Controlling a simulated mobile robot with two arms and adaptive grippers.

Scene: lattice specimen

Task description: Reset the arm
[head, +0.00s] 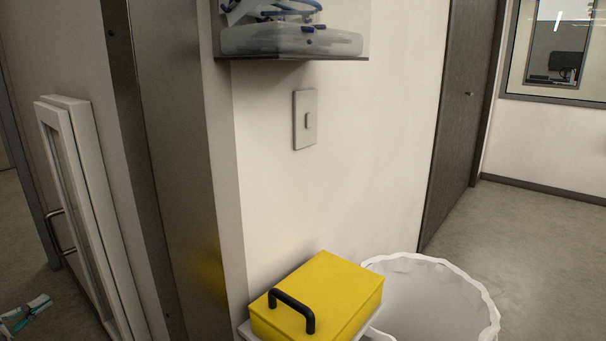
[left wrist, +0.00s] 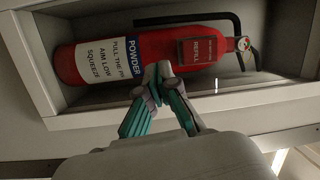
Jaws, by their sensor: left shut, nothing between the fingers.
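My left gripper (head: 26,314) shows at the lower left edge of the head view, partly cut off by the frame. In the left wrist view my left gripper (left wrist: 160,76) has its fingertips together with nothing between them. A red fire extinguisher (left wrist: 205,58) with a "POWDER" label lies across that view, inside a white-framed recess (left wrist: 235,101). The fingertips overlap the extinguisher's lower edge in the picture; I cannot tell whether they touch it. My right gripper is in neither view.
A white framed panel door (head: 82,190) with a dark handle stands at the left. A yellow box (head: 330,290) with a black handle sits beside a white-lined bin (head: 440,290). A wall switch (head: 305,120) and a clear case (head: 290,40) are above. Floor at right is free.

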